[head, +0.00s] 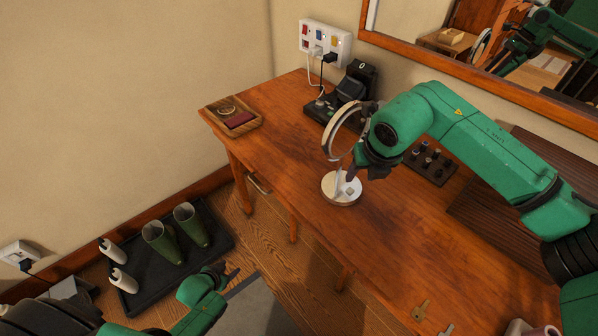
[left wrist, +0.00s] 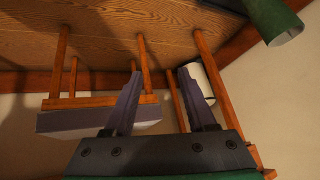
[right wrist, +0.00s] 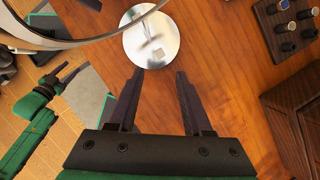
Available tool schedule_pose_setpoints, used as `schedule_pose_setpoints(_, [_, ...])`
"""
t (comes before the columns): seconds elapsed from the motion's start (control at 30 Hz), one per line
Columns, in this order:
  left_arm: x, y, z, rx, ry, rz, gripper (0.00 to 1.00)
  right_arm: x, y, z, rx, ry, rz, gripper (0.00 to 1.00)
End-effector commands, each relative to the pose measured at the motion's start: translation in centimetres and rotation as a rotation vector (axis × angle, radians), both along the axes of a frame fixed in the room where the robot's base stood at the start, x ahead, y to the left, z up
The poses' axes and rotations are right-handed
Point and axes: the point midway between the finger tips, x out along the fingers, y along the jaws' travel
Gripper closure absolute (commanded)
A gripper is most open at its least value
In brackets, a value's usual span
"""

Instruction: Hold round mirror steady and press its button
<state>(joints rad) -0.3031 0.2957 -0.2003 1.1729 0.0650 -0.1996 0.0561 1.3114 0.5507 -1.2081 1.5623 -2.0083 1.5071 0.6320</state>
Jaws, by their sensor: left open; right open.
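The round mirror (head: 331,139) stands upright on the wooden table on a round silver base (head: 333,197). A small square button (head: 350,191) shows on the base. In the right wrist view the mirror's ring (right wrist: 110,32) crosses the upper left, and its base (right wrist: 165,42) lies just beyond the fingertips. My right gripper (head: 352,172) is open and empty beside the mirror's stem, over the base's right side; its fingers (right wrist: 158,72) also show in the right wrist view. My left gripper (head: 232,277) is open and empty, low over the floor, away from the mirror; its fingers also show in the left wrist view (left wrist: 162,68).
The wooden table (head: 290,165) holds a tray with a dark red item (head: 235,121), a black device (head: 350,88) and a dark knob rack (head: 430,162). A boot tray (head: 135,293) with green boots (head: 190,225) lies on the floor. The table's front-left area is clear.

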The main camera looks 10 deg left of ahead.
Motion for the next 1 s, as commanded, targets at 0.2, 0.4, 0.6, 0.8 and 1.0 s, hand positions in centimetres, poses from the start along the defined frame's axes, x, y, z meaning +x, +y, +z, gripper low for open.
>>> schedule_pose_setpoints(0.2, [10.2, -1.2, 12.8, -0.032, -0.31, -0.087, 0.44, 0.0, 0.0, 0.0, 0.001, 0.0, 0.001, 0.5])
schedule_pose_setpoints(0.4, [15.3, -5.5, 26.1, -0.096, -0.572, -0.213, 0.44, 0.0, 0.0, 0.0, 0.001, 0.0, 0.001, 0.5])
schedule_pose_setpoints(0.6, [13.8, -14.6, 36.8, -0.282, -0.753, -0.37, 0.44, 0.0, 0.0, 0.0, 0.001, 0.0, 0.001, 0.5])
schedule_pose_setpoints(0.8, [10.2, -20.8, 42.3, -0.469, -0.816, -0.455, 0.44, 0.0, 0.0, 0.0, 0.001, 0.0, 0.001, 0.5])
schedule_pose_setpoints(1.0, [10.5, -22.2, 43.2, -0.501, -0.827, -0.464, 0.44, 0.0, 0.0, 0.0, 0.001, 0.0, 0.001, 0.5])
